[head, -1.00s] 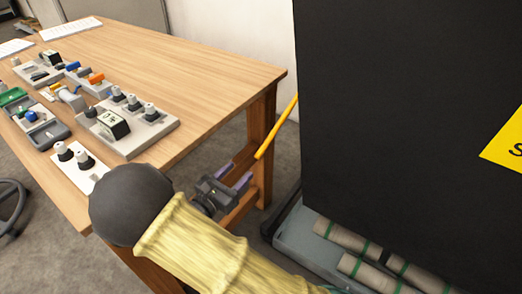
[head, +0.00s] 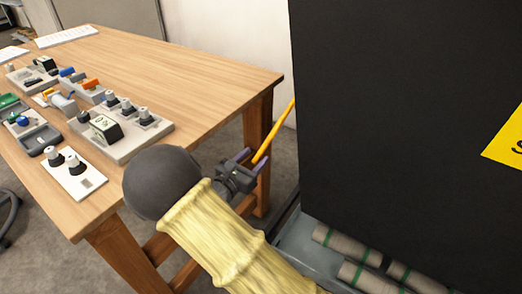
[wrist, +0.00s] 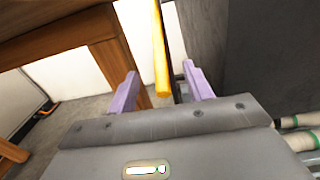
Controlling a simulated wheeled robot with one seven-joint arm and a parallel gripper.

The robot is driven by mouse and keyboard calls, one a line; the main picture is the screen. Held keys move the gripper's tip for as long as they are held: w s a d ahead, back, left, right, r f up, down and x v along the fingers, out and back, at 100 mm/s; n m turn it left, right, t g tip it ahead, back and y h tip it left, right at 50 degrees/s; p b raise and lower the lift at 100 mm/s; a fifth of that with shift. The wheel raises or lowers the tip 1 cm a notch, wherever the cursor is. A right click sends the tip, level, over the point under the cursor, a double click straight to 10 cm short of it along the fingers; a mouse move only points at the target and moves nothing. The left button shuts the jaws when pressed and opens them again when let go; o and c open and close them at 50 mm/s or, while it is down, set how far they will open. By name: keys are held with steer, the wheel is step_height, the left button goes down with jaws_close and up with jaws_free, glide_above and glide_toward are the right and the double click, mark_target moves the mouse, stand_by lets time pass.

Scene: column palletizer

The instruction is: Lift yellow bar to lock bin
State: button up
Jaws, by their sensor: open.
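The yellow bar (head: 273,132) slants down from behind the left edge of the black bin (head: 385,130). Its lower end lies by my gripper (head: 250,161). In the wrist view the bar (wrist: 160,55) hangs between the two purple fingertips of my open gripper (wrist: 161,88), with a gap on both sides. The fingers are spread and hold nothing. The upper part of the bar is hidden behind the bin in the head view.
A wooden table (head: 190,70) with several small fixtures stands left of my gripper, and its leg (head: 256,128) is close by. A grey tray (head: 296,240) with several rolls (head: 345,243) lies below the bin. A yellow sign (head: 505,142) is on the bin.

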mark_target(261, 150)
steer(key=shift+x, duration=2.35)
steer(key=c, duration=1)
